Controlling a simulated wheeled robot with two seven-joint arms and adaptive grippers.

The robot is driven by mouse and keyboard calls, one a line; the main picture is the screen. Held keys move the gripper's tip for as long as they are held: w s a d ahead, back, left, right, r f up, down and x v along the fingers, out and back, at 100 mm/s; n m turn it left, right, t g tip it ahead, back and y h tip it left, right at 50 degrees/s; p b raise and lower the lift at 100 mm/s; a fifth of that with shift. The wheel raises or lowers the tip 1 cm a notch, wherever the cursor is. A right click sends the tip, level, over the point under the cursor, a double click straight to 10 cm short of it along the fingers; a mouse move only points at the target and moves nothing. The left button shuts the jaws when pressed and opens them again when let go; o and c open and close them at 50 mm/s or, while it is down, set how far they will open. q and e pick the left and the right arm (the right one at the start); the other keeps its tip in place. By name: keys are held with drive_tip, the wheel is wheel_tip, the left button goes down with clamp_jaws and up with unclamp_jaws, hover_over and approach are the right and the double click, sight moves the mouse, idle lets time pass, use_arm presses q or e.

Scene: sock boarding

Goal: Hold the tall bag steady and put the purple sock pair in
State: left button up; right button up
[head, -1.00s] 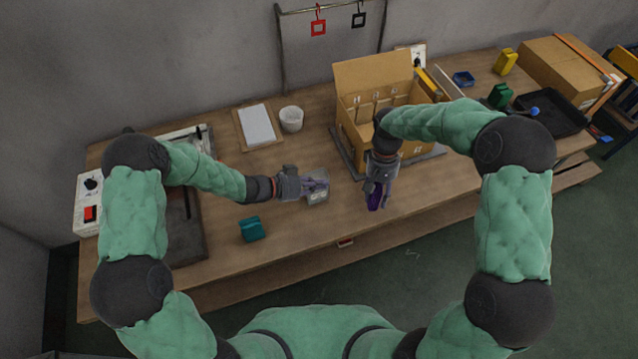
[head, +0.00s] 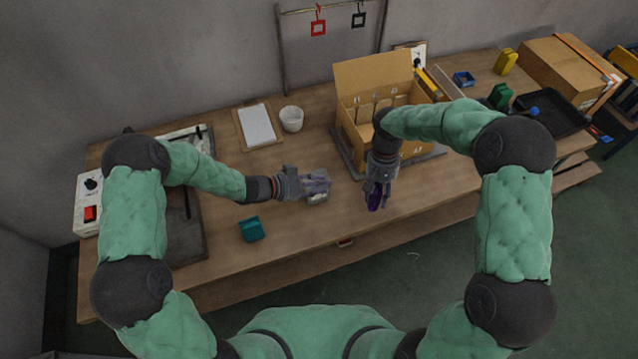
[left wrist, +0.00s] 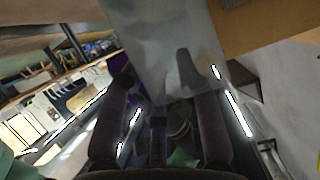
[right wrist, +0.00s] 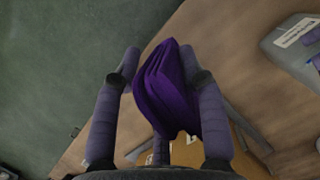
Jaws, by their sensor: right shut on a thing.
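The tall bag (head: 318,199) is a translucent grey pouch standing on the table in front of my left gripper (head: 319,184). In the left wrist view the bag (left wrist: 160,40) fills the upper middle, and the left fingers are spread apart at it, looking open. Whether they touch it I cannot tell. My right gripper (head: 377,192) is shut on the folded purple sock pair (head: 376,201), near the table's front edge, to the right of the bag. In the right wrist view the sock pair (right wrist: 166,92) sits between both fingers, and the bag (right wrist: 293,45) shows at upper right.
An open cardboard box (head: 350,131) stands behind my right gripper. A teal block (head: 251,229) lies left of the bag, near the front edge. A white cup (head: 291,119) and a clipboard (head: 257,126) are farther back. Bare table lies between bag and sock pair.

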use_arm(q)
drive_tip(key=shift+a, duration=0.1)
drive_tip(key=v, duration=1.1)
drive_tip(key=shift+a, duration=0.4)
drive_tip(key=shift+s+r, duration=0.1)
drive_tip(key=shift+r, duration=0.15)
